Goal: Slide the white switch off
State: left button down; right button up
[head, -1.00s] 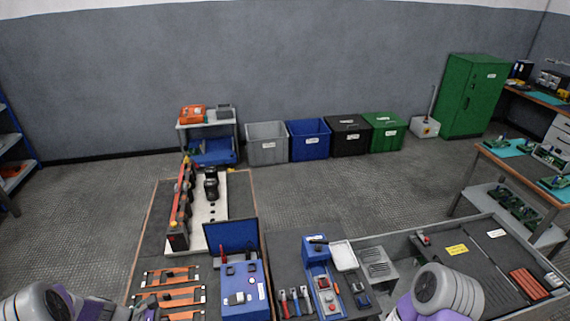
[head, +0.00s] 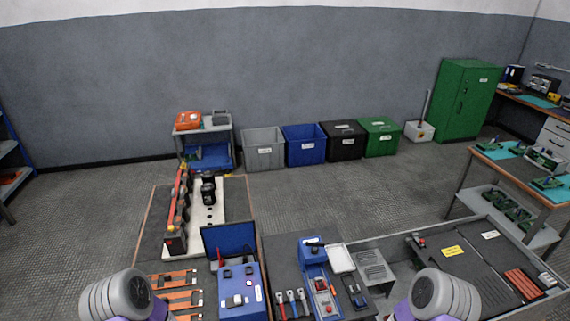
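A blue box (head: 255,311) with a raised dark blue lid panel (head: 229,241) stands at the lower middle of the head view. On its top is a small white piece with a dark part (head: 233,301), which looks like the white switch; it is too small to tell its position. Small dark parts and a red dot are also on that top. Only grey and purple links of my two arms show, at the lower left and lower right. Both my grippers are out of the picture.
Orange-and-black bars (head: 173,280) lie left of the blue box. Tools with red and blue handles (head: 291,304) and a blue unit (head: 312,252) lie to its right. A grey tray table (head: 470,277) is at the right. Several bins line the wall.

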aim_at(238, 300)
jog(key=z, duration=2.2)
jog(key=k, duration=1.65)
jog(key=u, duration=2.5)
jog(key=i, duration=0.5)
jog(key=u, duration=0.1)
